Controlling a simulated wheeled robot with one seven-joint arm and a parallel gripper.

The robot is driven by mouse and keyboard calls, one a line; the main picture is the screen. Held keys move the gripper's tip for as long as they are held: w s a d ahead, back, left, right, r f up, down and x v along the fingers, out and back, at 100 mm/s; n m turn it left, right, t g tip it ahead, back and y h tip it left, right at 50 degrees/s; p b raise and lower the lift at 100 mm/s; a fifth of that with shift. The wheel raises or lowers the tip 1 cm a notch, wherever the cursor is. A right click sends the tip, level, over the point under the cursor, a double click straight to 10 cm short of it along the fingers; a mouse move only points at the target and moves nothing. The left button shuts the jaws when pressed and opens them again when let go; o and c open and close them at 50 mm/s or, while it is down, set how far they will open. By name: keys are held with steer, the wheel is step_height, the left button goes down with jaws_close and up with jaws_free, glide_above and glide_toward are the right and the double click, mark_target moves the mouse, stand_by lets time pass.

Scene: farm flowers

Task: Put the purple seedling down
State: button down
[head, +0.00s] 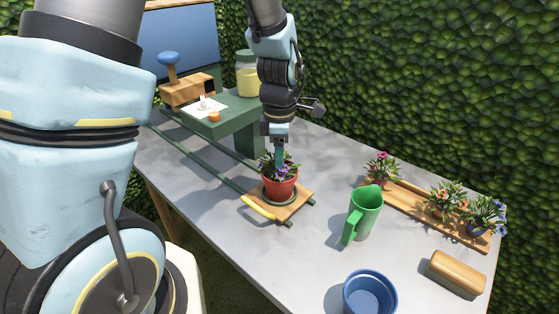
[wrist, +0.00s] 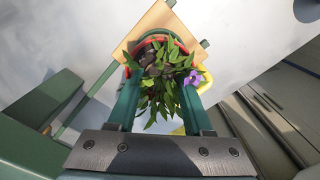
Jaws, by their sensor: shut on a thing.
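The purple seedling (head: 280,182) is a leafy plant with purple flowers in a red-orange pot. In the head view it stands upright at a small wooden board (head: 299,204) with a dark ring, at the near end of green rails. My gripper (head: 279,155) comes straight down from above onto the plant. In the wrist view the two green fingers of my gripper (wrist: 158,95) lie on either side of the leaves (wrist: 160,85), shut on the seedling. The pot's rim shows behind the leaves. I cannot tell whether the pot's base touches the board.
A wooden tray (head: 410,209) holds several potted flowers at right, with a wooden block (head: 456,274) in front. A green stand (head: 225,115) straddles the rails behind.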

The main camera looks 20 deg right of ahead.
steer(key=shift+f, duration=0.15)
steer(key=c, duration=0.6)
jaws_free()
step_height(320, 180, up, 12)
steer(key=b, duration=0.1)
steer(key=a+f+m, duration=0.2)
steer(key=a+m, duration=0.5)
steer(key=a, duration=0.5)
steer(key=w+a+f+m+t, duration=0.1)
steer(key=a+f+m, duration=0.2)
steer(key=a+m, duration=0.5)
steer(key=a, duration=0.5)
steer(key=shift+a+f+t, duration=0.15)
steer(key=shift+f+t, duration=0.15)
steer(key=shift+w, duration=0.15)
